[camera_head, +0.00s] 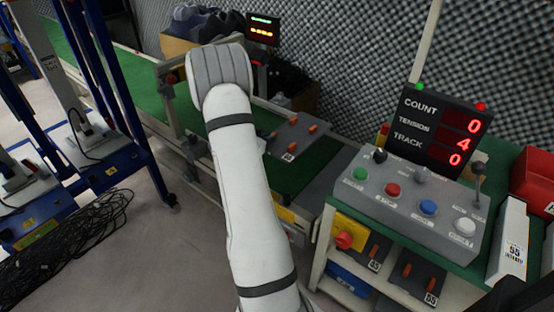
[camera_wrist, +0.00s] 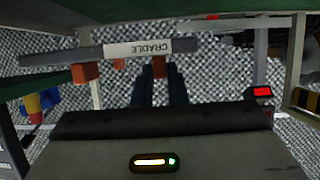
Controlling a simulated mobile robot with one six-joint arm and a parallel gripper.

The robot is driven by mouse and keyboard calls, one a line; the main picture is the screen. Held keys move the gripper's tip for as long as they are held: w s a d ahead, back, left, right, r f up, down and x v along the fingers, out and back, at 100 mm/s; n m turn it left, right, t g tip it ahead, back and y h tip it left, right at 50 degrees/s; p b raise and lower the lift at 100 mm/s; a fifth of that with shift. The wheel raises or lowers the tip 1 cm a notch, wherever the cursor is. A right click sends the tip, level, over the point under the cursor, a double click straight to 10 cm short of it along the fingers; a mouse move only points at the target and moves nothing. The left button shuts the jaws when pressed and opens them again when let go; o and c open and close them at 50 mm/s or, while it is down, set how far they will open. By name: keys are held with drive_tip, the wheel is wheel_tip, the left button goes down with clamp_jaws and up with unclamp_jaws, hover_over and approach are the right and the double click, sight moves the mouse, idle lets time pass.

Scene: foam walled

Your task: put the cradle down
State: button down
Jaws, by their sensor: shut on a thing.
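The cradle (camera_wrist: 137,48) shows edge-on in the wrist view as a dark grey bar with a white CRADLE label, upside down, and orange blocks. My gripper (camera_wrist: 160,72) has its two dark fingers closed around the middle orange block. In the head view a grey plate with orange pegs (camera_head: 294,138), which looks like the same cradle, shows to the right of my arm over the green conveyor (camera_head: 292,172). My arm hides my gripper there. I cannot tell whether the cradle touches the surface below it.
A control box (camera_head: 405,205) with buttons and a display (camera_head: 440,128) reading 0, 4, 0 stands on the bench at right. Similar orange-pegged plates (camera_head: 418,277) lie on the shelf below. A blue rack (camera_head: 120,100) stands at left. A foam wall (camera_head: 350,60) closes the back.

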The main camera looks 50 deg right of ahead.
drive_tip(key=f+b, duration=0.1)
drive_tip(key=f, duration=0.3)
drive_tip(key=f+b, duration=0.2)
drive_tip(key=f, duration=0.2)
drive_tip(key=shift+w+a+f, duration=0.2)
drive_tip(key=shift+f, duration=0.2)
drive_tip(key=c, duration=1.5)
unclamp_jaws()
drive_tip(key=shift+o, duration=0.2)
drive_tip(key=shift+a+r, duration=0.1)
